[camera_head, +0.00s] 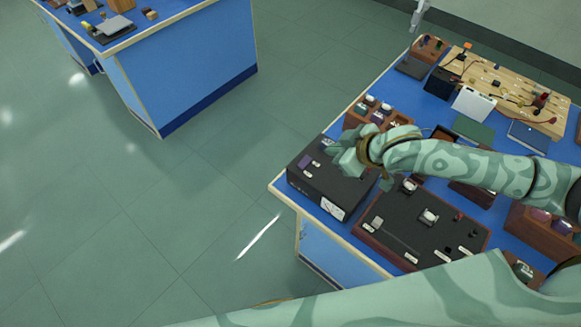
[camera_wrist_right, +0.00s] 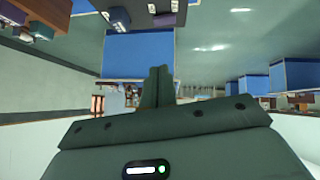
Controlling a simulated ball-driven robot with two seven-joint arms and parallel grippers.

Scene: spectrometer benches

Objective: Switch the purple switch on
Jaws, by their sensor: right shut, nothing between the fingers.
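The purple switch (camera_head: 304,161) is a small purple piece at the left end of the black box (camera_head: 340,188), which stands at the near left corner of the blue bench. Its exact lever position is too small to tell. My right gripper (camera_head: 333,152) is shut and empty. Its fingertips are over the black box, just right of the switch in the picture; whether they touch the box is unclear. In the right wrist view the closed fingers (camera_wrist_right: 158,86) show pressed together, and I cannot make out the switch there. My left gripper is not in view.
A dark panel (camera_head: 395,240) with small fittings lies right of the black box. A wooden rack of bottles (camera_head: 378,108) stands behind my right gripper. A wooden circuit board (camera_head: 505,88) lies farther back. Floor left of the bench is clear.

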